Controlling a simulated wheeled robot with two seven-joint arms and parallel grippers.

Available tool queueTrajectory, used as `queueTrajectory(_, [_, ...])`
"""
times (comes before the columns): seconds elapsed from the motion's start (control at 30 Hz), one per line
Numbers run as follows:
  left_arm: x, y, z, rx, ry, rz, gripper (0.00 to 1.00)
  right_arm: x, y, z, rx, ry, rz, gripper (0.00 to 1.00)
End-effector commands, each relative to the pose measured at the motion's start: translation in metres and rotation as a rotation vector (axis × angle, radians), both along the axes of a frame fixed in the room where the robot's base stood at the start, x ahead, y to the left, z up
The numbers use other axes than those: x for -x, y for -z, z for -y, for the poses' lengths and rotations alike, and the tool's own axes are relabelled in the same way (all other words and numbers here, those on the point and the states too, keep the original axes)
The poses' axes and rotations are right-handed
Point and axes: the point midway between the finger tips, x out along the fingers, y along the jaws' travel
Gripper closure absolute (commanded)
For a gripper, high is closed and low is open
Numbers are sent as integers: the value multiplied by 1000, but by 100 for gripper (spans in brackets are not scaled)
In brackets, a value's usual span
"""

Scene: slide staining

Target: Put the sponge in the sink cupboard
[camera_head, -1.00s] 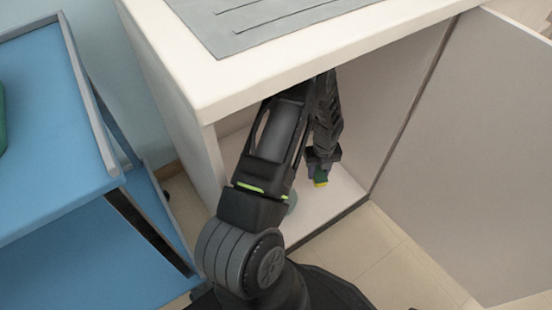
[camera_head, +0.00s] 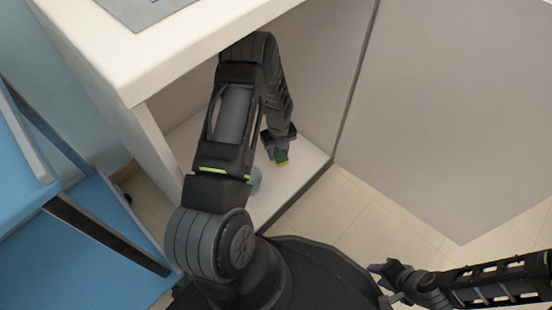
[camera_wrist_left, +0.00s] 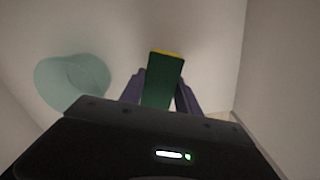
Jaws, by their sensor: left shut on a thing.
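The sponge (camera_head: 281,157), green with a yellow layer, is inside the open sink cupboard (camera_head: 312,160), low above its pale floor near the front edge. My left gripper (camera_head: 277,150) reaches into the cupboard and is shut on the sponge. In the left wrist view the sponge (camera_wrist_left: 163,82) stands out between the two purple-grey fingers. I cannot tell whether it touches the cupboard floor. My right gripper (camera_head: 386,282) is at the lower right, outside the cupboard; its fingers look apart, with nothing seen between them.
A pale teal bowl-like thing (camera_wrist_left: 72,82) is in the cupboard beside the sponge, mostly hidden by my arm in the head view. The cupboard door (camera_head: 450,110) stands open at right. A blue cart (camera_head: 95,235) is at left. The worktop (camera_head: 150,60) overhangs my arm.

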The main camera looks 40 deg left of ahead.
Motion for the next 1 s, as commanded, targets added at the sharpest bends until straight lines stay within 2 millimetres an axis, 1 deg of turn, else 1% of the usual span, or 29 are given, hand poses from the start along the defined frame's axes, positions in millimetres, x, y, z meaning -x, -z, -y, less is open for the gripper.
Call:
queueTrajectory(0.17, [0,-1,0,0,0,0,99,0,-1,0,0,0,1,64])
queueTrajectory(0.23, [0,1,0,0,0,0,99,0,0,0,0,0,1,64])
queueTrajectory(0.5, [1,36,0,0,1,-1,99,-3,17,0,1,4,7,64])
queueTrajectory(0.8, [0,36,0,0,0,0,99,-3,16,0,0,4,8,64])
queueTrajectory(0.93, [0,41,0,0,1,0,99,-4,20,0,1,4,9,64])
queueTrajectory(0.97, [0,41,0,0,1,0,60,-4,20,0,0,4,8,64])
queueTrajectory(1.0, [0,40,0,0,1,0,57,-4,19,0,0,4,8,64])
